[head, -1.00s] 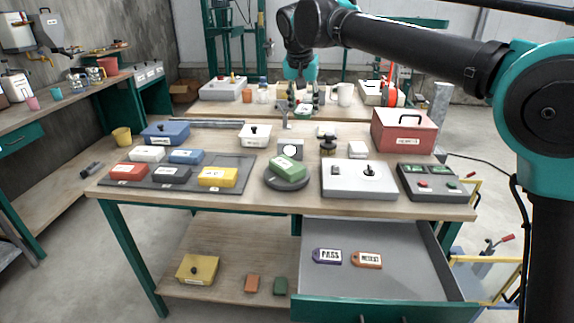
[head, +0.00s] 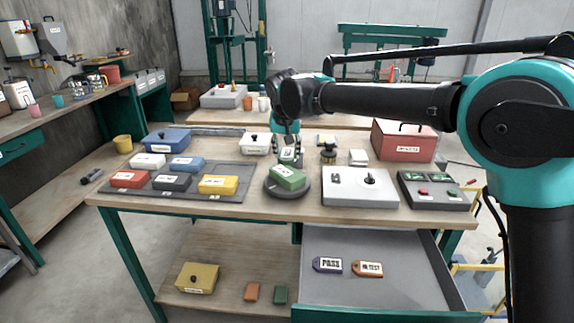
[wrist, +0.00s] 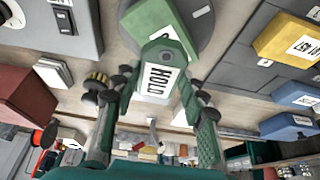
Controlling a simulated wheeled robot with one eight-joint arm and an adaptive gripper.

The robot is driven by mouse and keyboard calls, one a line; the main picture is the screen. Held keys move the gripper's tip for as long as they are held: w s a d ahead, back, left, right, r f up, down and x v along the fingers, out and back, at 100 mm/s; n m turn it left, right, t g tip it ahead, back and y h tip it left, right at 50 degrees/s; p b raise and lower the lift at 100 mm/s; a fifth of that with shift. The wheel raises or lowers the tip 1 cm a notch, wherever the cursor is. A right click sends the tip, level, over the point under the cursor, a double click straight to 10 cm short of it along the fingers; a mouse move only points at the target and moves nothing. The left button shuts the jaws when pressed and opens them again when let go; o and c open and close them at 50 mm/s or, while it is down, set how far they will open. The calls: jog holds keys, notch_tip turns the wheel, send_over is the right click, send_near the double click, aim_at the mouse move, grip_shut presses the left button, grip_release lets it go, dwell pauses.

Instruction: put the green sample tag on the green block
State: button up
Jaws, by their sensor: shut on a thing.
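The green sample tag (wrist: 155,78) is marked HOLD and sits between the fingers of my gripper (wrist: 160,92) in the wrist view. In the head view the tag (head: 287,154) shows small in my gripper (head: 288,148). The green block (head: 287,177) lies on a round dark grey disc (head: 273,193) near the table's front edge. In the wrist view the block (wrist: 155,22) is just beyond the tag, partly overlapped by it. My gripper is above and behind the block; whether the tag touches it I cannot tell.
A grey box with a knob (head: 347,194) stands right of the disc. A dark tray (head: 232,187) with red, black, yellow, white and blue blocks lies left. A red case (head: 404,141) stands back right. PASS (head: 328,265) and RETEST tags lie in the open drawer (head: 400,284).

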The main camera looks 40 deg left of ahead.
aim_at(287, 173)
jog(key=shift+f, duration=2.45)
jog(key=shift+f, duration=0.1)
jog(key=o, duration=0.9)
jog(key=shift+o, duration=0.2)
